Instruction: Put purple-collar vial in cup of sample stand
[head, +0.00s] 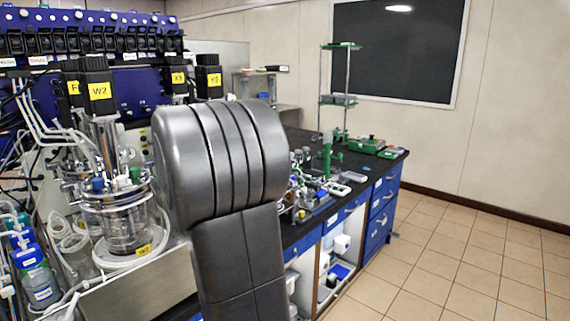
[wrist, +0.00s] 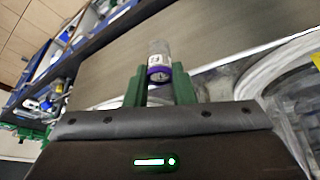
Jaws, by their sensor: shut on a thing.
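The purple-collar vial (wrist: 159,66) shows in the wrist view, clear at its far end with a purple band and a pale label nearer me. My gripper (wrist: 160,88) has green fingers on both sides of the vial and is shut on it. The vial's near end lies between the fingers. In the head view my own arm fills the middle, and the gripper and vial are hidden behind it. I cannot make out the sample stand or its cup for certain in either view.
A glass bioreactor vessel (head: 118,222) marked W2 stands at the left with tubing around it. A black-topped bench (head: 375,165) with blue drawers carries green equipment and small items at the right. The tiled floor (head: 450,260) is clear at the right.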

